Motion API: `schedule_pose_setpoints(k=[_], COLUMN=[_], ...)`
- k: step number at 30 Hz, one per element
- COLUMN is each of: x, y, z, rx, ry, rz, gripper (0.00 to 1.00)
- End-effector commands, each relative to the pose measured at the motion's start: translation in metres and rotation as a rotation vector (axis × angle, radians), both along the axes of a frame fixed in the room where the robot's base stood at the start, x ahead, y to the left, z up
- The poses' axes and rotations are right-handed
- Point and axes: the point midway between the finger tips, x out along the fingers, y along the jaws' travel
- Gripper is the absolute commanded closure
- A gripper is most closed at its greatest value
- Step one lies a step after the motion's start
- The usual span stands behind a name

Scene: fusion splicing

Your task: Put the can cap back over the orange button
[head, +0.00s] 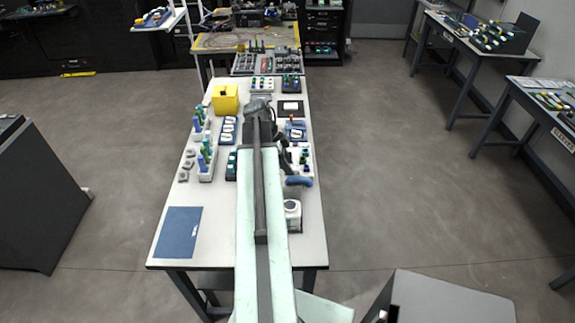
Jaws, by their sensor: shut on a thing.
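My arm reaches away from me along the long white table. My gripper (258,106) is at its far end, over the table's far half, right of the yellow box. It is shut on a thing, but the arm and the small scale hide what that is. I cannot make out the can cap anywhere. A small orange-red spot (292,118) tops a blue device (296,130) just right of my gripper; I cannot tell whether it is the orange button.
The white table (228,220) carries a yellow box (225,99), bottle racks (206,160), a blue mat (180,232) and a white container (292,212). Devices crowd both sides of my arm. The table's near left is mostly clear. Floor (400,180) is open to the right.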

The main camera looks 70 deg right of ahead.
Motion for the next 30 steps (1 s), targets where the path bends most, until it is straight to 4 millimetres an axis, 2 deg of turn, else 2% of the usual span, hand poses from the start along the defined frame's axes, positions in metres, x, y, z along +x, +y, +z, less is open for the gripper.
schedule_pose_setpoints(k=[21, 22, 24, 25, 30], x=[-0.0001, -0.0001, -0.0001, -0.0001, -0.0003], y=[0.0000, 0.0000, 0.0001, 0.0001, 0.0004], z=[-0.0067, -0.0067, -0.0067, -0.0067, -0.0068], rx=[0.000, 0.000, 0.000, 0.001, 0.002], ry=[0.000, 0.000, 0.000, 0.000, 0.001], rz=[0.000, 0.000, 0.000, 0.000, -0.001], gripper=[1.00, 0.63, 0.44, 0.41, 0.41])
